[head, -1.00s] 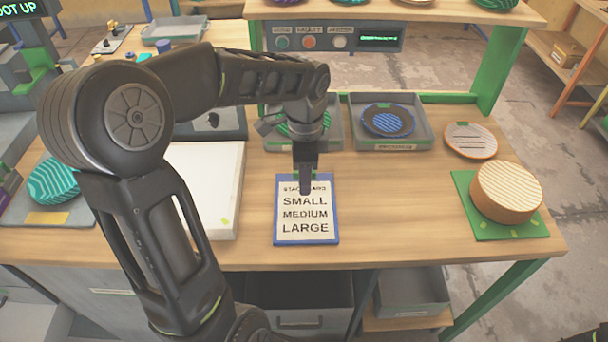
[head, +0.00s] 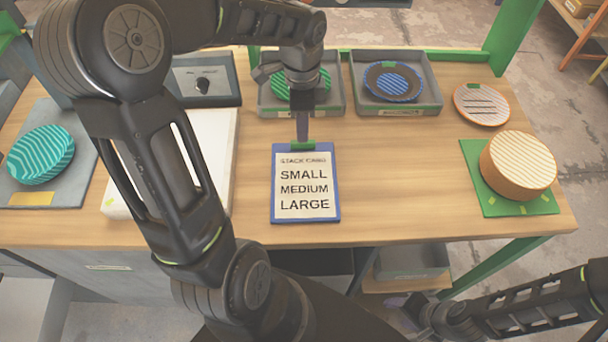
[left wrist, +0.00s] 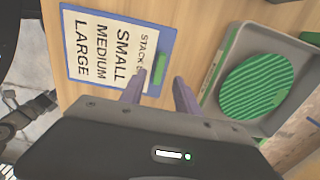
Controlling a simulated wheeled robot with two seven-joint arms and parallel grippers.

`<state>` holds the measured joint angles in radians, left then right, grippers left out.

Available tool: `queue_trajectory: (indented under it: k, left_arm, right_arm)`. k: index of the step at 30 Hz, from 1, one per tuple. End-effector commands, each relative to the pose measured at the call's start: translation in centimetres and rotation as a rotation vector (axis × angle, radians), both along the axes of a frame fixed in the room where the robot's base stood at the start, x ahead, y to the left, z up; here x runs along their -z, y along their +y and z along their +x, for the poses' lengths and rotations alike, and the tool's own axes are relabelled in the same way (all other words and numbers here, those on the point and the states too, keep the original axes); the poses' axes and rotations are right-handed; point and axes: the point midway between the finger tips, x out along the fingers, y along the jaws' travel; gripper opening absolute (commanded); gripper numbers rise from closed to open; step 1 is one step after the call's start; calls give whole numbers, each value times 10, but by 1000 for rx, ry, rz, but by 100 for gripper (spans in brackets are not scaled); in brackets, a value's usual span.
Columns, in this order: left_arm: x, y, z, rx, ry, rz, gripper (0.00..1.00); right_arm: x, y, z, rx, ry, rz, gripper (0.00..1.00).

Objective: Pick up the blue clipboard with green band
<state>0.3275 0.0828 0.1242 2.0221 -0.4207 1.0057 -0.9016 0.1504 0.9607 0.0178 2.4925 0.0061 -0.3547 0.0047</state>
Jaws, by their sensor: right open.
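The blue clipboard (head: 277,208) lies flat on the wooden table, with a sheet reading SMALL, MEDIUM, LARGE. Its green band (head: 301,145) is at the top edge. The clipboard (left wrist: 67,47) and green band (left wrist: 160,68) also show in the left wrist view. My left gripper (head: 302,138) points down at the band end of the clipboard. In the left wrist view, the fingers of my left gripper (left wrist: 160,82) are apart, with the band between or just beyond the tips; contact cannot be told. My right gripper (head: 412,308) is open at the lower right, below the table edge.
Grey trays hold a green striped plate (head: 316,80) and a blue striped plate (head: 393,82) behind the clipboard. An orange-rimmed plate (head: 481,103) and a round striped stack (head: 517,168) on a green mat (head: 483,201) stand right. A white block (head: 218,150) lies left. Table right of the clipboard is clear.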

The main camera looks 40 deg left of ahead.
Motion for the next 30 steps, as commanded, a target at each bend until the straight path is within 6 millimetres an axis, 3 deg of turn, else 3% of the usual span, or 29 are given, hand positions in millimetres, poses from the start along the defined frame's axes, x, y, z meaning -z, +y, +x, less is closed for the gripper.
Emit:
queue_trajectory:
  k: [11,21,30]
  left_arm:
    - [5,0,0,1,3,0,38]
    - [49,-2,0,2,2,0,38]
    - [54,-2,1,1,-1,1,38]
  right_arm:
    - [-2,0,0,0,0,-1,53]
    - [-12,-1,-2,1,5,-3,53]
    - [-11,-1,-2,1,5,-3,53]
